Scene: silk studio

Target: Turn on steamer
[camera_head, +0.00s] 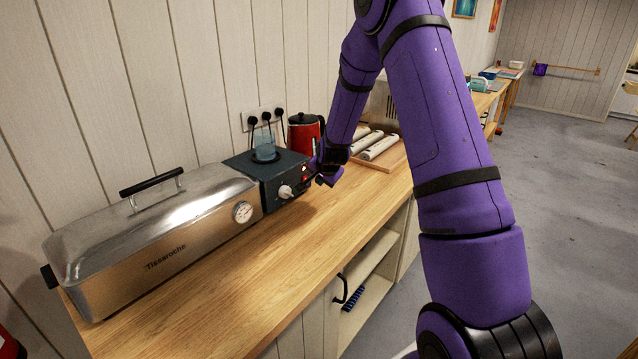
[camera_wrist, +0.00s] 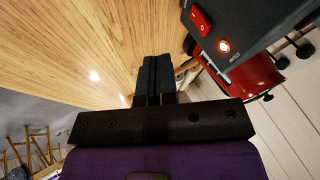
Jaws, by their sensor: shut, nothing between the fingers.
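The steamer (camera_head: 165,235) is a long silver box with a black lid handle and a round dial (camera_head: 242,212), lying along the wooden counter. In the wrist view, the unit's front (camera_wrist: 262,20) shows a red rocker switch (camera_wrist: 201,20) and a glowing orange-red light (camera_wrist: 224,45). My gripper (camera_wrist: 155,62) is shut and empty, its dark fingers side by side and apart from the switch in the picture. In the head view my gripper (camera_head: 310,182) is at the unit's right front, its fingertips hard to make out.
A glass beaker (camera_head: 264,150) stands on the control unit. A red kettle (camera_head: 304,132) and a wooden tray (camera_head: 388,156) with pale rolls stand behind my gripper. Plugs fill the wall socket (camera_head: 262,118). The counter front (camera_head: 260,275) is clear; open shelves are below.

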